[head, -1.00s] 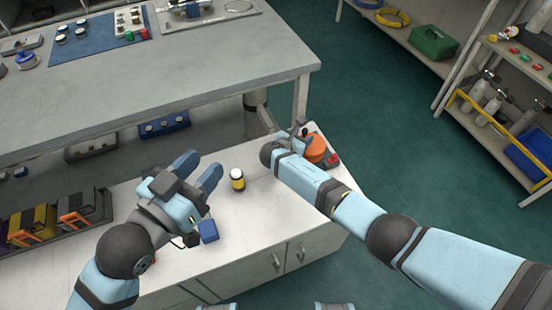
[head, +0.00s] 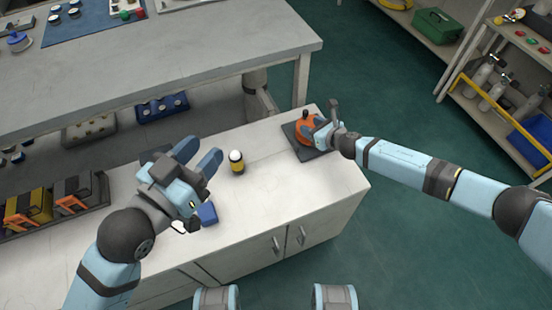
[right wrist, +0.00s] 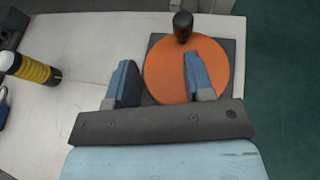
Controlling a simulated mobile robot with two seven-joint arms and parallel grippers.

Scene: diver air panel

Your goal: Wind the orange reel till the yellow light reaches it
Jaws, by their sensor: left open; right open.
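The orange reel (head: 305,122) sits on a dark square base (head: 301,149) near the right end of the white counter. In the right wrist view the reel (right wrist: 214,68) is a flat orange disc with a black knob (right wrist: 183,27) standing at its far edge. My right gripper (right wrist: 158,75) is open over the reel's near left part, with one finger above the disc and one left of it; the knob is beyond the fingertips. The yellow light (head: 237,163), a yellow and black cylinder with a white dome, stands upright left of the reel, unlit as far as I can tell. My left gripper (head: 202,156) is open and empty left of it.
A blue block (head: 207,213) lies on the counter below my left gripper. A rack with yellow and grey boxes (head: 40,206) stands at the left. A grey table (head: 170,75) rises behind. The counter between light and reel is clear.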

